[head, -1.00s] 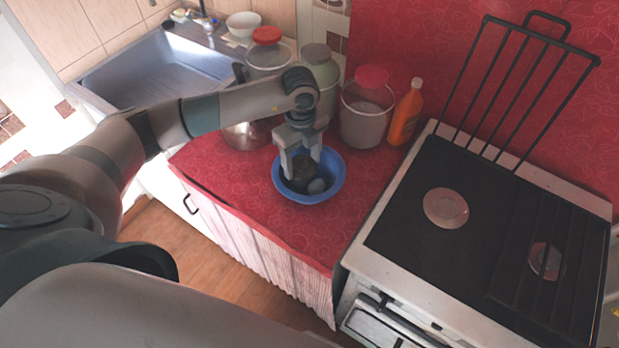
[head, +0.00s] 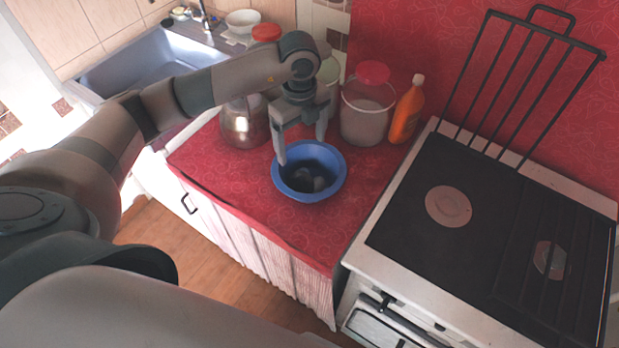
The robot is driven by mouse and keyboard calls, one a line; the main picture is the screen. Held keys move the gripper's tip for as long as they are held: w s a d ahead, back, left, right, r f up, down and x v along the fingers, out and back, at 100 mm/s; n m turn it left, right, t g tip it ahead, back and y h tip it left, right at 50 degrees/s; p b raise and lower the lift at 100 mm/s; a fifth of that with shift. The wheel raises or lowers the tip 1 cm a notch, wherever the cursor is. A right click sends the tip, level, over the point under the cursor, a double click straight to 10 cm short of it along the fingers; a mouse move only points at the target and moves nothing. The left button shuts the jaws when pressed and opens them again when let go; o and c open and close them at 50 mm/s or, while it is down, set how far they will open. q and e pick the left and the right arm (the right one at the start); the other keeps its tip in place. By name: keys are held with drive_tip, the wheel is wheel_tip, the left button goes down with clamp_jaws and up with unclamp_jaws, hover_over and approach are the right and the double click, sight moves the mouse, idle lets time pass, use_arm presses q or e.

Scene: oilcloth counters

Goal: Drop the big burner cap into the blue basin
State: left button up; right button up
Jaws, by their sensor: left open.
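The blue basin (head: 337,186) stands on the red oilcloth counter. Inside it lie a dark round piece (head: 311,167), which looks like the big burner cap, and a small grey rounded thing (head: 319,184); shadow blurs their outlines. My left gripper (head: 301,148) is open and empty, pointing down over the back of the basin with its fingers spread apart. My right gripper is not in the head view.
A lidded bucket (head: 367,118) and an orange bottle (head: 406,112) stand behind the basin to the right. A metal pot (head: 241,128) is behind left. The stove (head: 425,238) with its raised grate (head: 533,80) is at right. The front counter is clear.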

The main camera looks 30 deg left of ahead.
use_arm(q)
wheel_tip(320, 180, up, 11)
drive_tip(key=b, duration=0.2)
idle(1.1)
